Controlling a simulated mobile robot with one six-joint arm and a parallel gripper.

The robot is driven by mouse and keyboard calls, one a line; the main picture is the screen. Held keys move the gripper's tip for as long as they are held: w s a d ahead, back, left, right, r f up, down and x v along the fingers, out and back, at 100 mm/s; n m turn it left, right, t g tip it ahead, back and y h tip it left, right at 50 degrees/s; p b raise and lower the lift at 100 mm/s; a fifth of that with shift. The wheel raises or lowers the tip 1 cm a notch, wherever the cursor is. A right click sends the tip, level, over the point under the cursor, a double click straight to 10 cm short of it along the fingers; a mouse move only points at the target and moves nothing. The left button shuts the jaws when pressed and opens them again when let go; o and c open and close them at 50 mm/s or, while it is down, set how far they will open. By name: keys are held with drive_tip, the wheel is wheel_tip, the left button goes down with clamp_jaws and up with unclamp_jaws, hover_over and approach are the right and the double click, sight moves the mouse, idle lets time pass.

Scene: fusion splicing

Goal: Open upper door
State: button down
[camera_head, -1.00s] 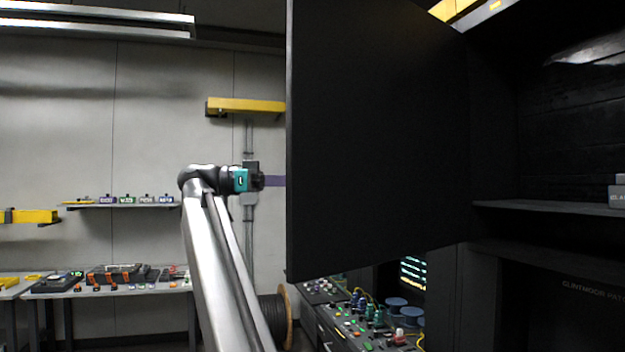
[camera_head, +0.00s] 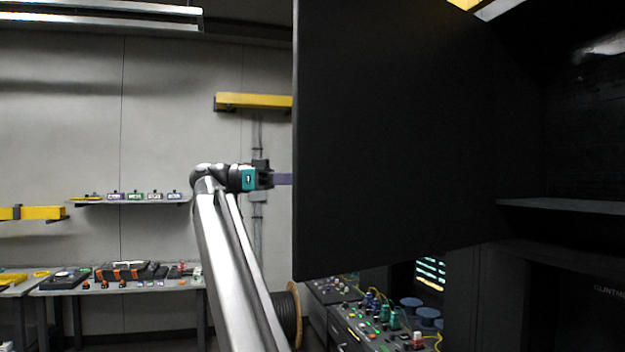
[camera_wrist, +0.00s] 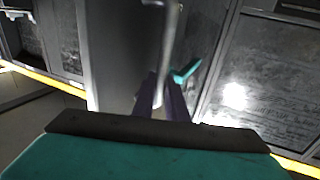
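The upper door (camera_head: 400,140) is a large dark panel, swung out wide from the cabinet on the right in the head view. The open upper compartment shows behind its hinge side. My gripper (camera_head: 283,179) reaches the door's far left edge, and its fingertips are hidden behind the panel. In the wrist view, a slim metal door handle (camera_wrist: 168,45) runs down between the purple fingers of my gripper (camera_wrist: 161,98). The fingers appear closed around it. The handle is hidden in the head view.
A shelf (camera_head: 565,206) crosses the open cabinet. Below the door stands a console (camera_head: 375,335) with coloured knobs and spools. A cable reel (camera_head: 288,315) stands near my arm. A workbench (camera_head: 125,288) with tools lines the left wall.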

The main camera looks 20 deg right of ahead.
drive_tip(key=c, duration=2)
unclamp_jaws()
drive_tip(key=shift+d, duration=0.15)
drive_tip(key=shift+c, duration=0.2)
drive_tip(key=shift+w+d, duration=0.1)
drive_tip(key=shift+r, duration=0.1)
